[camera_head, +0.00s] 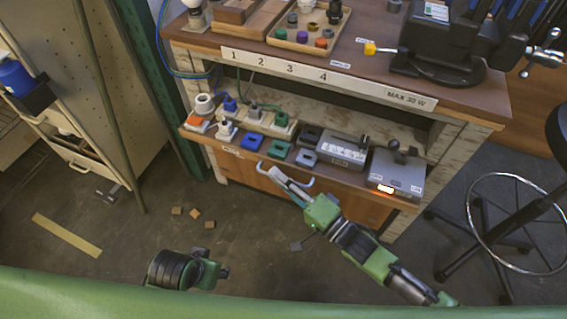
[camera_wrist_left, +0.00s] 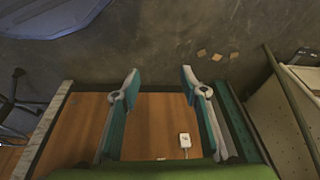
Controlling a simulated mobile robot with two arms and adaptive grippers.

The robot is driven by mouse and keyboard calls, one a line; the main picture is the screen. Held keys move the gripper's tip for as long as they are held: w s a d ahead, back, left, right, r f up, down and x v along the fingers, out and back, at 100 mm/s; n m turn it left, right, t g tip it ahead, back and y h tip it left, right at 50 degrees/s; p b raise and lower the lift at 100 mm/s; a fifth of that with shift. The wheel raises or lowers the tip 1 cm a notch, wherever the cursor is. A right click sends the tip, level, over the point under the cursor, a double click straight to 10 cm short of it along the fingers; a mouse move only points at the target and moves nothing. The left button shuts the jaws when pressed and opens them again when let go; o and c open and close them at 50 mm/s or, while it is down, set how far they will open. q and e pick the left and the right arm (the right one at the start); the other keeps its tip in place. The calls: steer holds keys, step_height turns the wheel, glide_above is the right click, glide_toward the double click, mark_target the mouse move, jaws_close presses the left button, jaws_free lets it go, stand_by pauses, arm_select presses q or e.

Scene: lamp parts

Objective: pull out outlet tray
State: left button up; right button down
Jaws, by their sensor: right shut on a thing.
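The outlet tray (camera_head: 240,150) is a brown pull-out shelf under the workbench top, carrying several sockets, plugs and switch boxes. Its front part shows beyond the bench's upper front edge. A pale bar handle (camera_head: 264,168) is on its front. My right gripper (camera_head: 285,181) reaches up from the lower right and is shut on this handle. My left gripper (camera_head: 224,272) is low in the head view, away from the tray. The left wrist view shows its two fingers (camera_wrist_left: 160,82) wide apart with nothing between them.
A grey box with a lever (camera_head: 397,172) sits at the tray's right end. Several small brown pieces (camera_head: 194,213) lie on the floor. A stool (camera_head: 520,225) stands at the right, and a pegboard cabinet (camera_head: 85,110) at the left. The floor before the tray is mostly clear.

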arm_select(q)
steer(key=shift+f+p, duration=0.4)
steer(key=shift+f, duration=1.75)
arm_select(e)
steer(key=shift+s+a+f, duration=0.1)
steer(key=shift+s+a, duration=0.1)
steer(key=shift+s, duration=0.45)
steer(key=shift+s+a, duration=0.15)
steer(key=shift+s, duration=0.45)
arm_select(q)
steer(key=shift+d, duration=0.1)
arm_select(e)
steer(key=c, duration=2.2)
jaws_free()
steer(key=v, duration=1.2)
